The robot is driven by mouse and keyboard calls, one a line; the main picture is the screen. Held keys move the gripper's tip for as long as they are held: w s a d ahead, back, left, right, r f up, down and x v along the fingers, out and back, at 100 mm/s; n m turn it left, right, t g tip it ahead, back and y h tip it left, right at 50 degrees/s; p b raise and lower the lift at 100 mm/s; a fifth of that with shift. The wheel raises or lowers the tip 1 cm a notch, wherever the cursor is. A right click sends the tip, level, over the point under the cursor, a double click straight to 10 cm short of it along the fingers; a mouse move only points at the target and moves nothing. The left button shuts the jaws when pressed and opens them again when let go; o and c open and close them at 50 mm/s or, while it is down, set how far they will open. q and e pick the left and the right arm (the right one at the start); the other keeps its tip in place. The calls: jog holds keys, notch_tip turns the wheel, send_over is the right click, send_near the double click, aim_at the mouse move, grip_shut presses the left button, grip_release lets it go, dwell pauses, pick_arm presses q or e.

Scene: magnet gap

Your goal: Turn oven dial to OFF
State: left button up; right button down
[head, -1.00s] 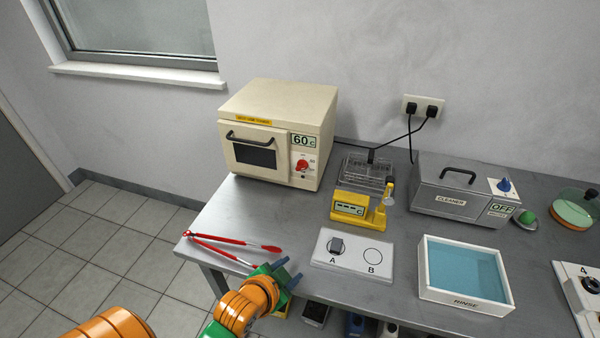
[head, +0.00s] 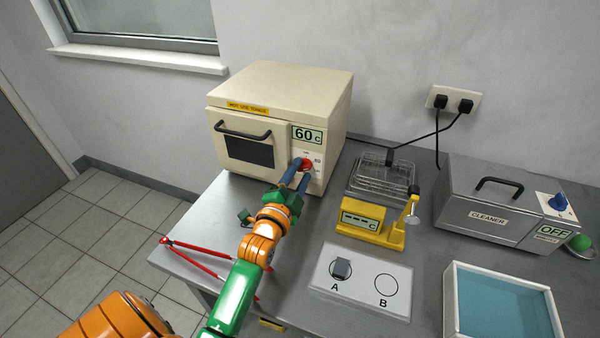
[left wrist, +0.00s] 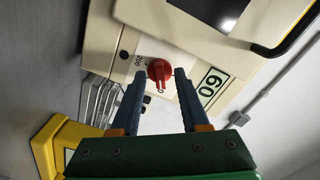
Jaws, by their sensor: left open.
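The cream oven (head: 285,110) stands at the back left of the bench, its door closed and its display (head: 307,135) reading 60 C. Its red dial (head: 307,165) is on the front panel below the display, partly hidden by my gripper in the head view. My left gripper (head: 297,172) is open at the dial. In the left wrist view the red dial (left wrist: 159,70) shows between the two blue fingertips of the left gripper (left wrist: 157,80), with a gap on each side. I cannot tell how far the fingertips are from the panel. My right gripper is not in view.
Red tongs (head: 200,252) lie on the bench's front left, beneath my arm. Right of the oven are a wire rack (head: 383,175), a yellow meter (head: 370,222), a white A/B plate (head: 361,280), a steel cleaner (head: 490,205) and a blue-filled rinse tray (head: 452,300).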

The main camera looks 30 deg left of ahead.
pick_arm(q)
jog(key=shift+w+f, duration=0.1)
jog(key=shift+w, duration=0.05)
jog(key=shift+s, duration=0.2)
grip_shut()
jog(key=n+p, duration=0.1)
jog(key=n, duration=0.1)
jog(key=shift+r+n+p, duration=0.3)
jog(key=shift+n+p, duration=0.05)
jog(key=shift+n, duration=0.05)
jog(key=n+p, duration=0.1)
jog(key=n, duration=0.1)
jog(key=shift+n, duration=0.4)
jog(key=n+p, duration=0.1)
jog(key=n, duration=0.2)
jog(key=shift+f+n+p, duration=0.1)
jog(key=shift+n+p, duration=0.6)
jog(key=shift+n, duration=1.2)
